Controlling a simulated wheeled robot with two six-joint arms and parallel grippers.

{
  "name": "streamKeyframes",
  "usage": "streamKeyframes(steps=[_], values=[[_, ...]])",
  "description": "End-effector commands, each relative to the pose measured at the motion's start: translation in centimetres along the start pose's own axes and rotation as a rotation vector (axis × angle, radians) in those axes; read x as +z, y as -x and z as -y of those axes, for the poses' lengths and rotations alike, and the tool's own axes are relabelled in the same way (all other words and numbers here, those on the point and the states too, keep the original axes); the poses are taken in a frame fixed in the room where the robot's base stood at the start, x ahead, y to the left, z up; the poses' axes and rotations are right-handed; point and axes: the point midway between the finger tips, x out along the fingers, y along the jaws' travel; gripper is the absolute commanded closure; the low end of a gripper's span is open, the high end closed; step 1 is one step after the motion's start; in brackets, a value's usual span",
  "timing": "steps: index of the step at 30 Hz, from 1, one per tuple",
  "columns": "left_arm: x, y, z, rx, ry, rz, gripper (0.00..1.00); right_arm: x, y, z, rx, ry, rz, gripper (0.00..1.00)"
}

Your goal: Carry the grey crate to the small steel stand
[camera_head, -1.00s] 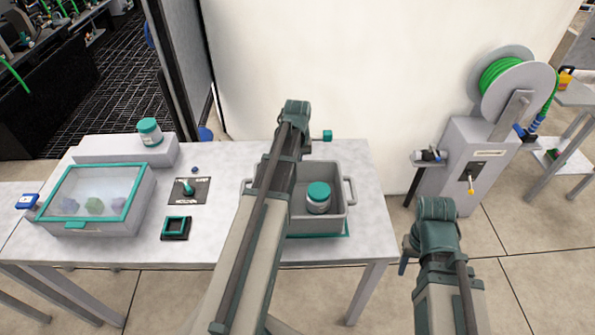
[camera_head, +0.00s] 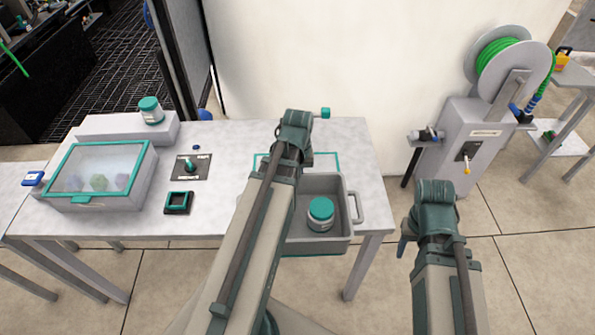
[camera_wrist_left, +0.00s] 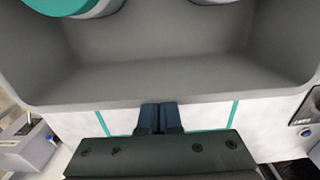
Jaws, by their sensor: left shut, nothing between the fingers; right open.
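The grey crate (camera_head: 349,230) sits at the table's front edge and overhangs it. A teal-lidded jar (camera_head: 320,214) stands in it. Its right handle (camera_head: 357,207) shows; my left arm hides its left side. In the left wrist view the crate (camera_wrist_left: 160,85) fills the top, with parts of two jars inside. My left gripper (camera_wrist_left: 160,117) is shut and empty, close against the outside of the crate's far wall; contact is unclear. My right gripper (camera_head: 406,240) is open and empty, right of the crate and clear of it. I cannot tell which support is the small steel stand.
A teal-outlined mat (camera_head: 330,162) shows behind the crate. A teal-framed clear-lidded box (camera_head: 100,175), a jar (camera_head: 151,111) and a switch panel (camera_head: 190,167) are on the table's left. A hose-reel pedestal (camera_head: 468,140) and a shelved stand (camera_head: 565,135) are at right.

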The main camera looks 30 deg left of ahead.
Motion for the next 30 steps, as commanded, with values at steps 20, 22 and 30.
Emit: streamKeyframes(steps=[20, 22, 30], values=[[-0.1, 1.9, -0.1, 0.0, 0.0, 0.0, 1.0, 0.1, 1.9, -0.2, 0.0, 0.0, 0.0, 0.5], [-0.2, 2.7, -0.1, 0.0, 0.0, 0.0, 1.0, 0.1, 2.7, -0.3, 0.0, 0.0, 0.0, 0.5], [-0.3, 6.8, -0.2, 0.0, -0.002, 0.0, 1.0, 0.4, 6.8, -0.7, 0.0, 0.0, 0.0, 0.5]])
